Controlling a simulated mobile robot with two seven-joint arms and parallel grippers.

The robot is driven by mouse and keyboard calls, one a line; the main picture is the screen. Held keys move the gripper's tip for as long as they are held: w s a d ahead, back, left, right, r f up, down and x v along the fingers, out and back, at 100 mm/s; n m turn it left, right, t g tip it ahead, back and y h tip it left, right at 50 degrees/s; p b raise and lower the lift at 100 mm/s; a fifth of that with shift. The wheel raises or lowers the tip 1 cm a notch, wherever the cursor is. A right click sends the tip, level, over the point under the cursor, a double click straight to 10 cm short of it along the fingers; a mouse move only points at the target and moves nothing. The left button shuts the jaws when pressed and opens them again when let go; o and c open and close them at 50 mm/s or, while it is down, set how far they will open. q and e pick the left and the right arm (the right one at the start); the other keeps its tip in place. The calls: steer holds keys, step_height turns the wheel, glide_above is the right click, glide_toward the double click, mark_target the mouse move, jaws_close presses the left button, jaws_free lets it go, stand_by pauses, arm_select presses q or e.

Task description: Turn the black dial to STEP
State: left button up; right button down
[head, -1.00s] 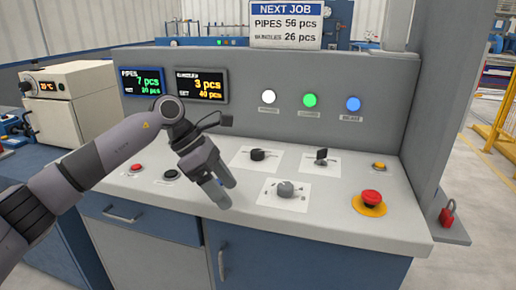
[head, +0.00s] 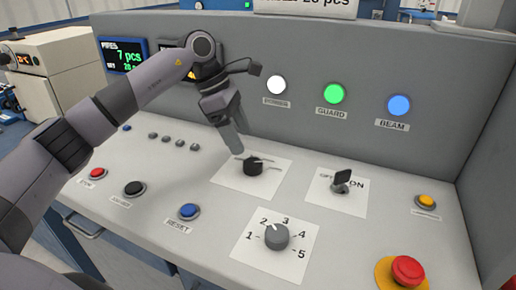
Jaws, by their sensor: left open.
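The black dial (head: 253,166) sits on a white plate on the sloped console, left of the other switches in the head view. Its labels are hidden or too small to read, so I cannot tell its setting. My left gripper (head: 236,152) is open and points down just above and behind the left side of the dial. Its fingers overlap the plate's upper edge in the picture. I cannot tell whether they touch the dial. My right gripper is not in view.
A grey numbered dial (head: 277,236) lies nearer, and a black OFF/ON switch (head: 341,181) is to the right. A red emergency button (head: 407,270) and a yellow button (head: 426,201) are farther right. A blue RESET button (head: 188,211) is at front left. The lamp panel rises behind.

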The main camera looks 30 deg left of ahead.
mark_target(252, 162)
arm_select(q)
steer(key=x, duration=0.6)
steer(key=shift+d+f, duration=0.2)
steer(key=shift+f, duration=0.15)
steer(key=c, duration=1.1)
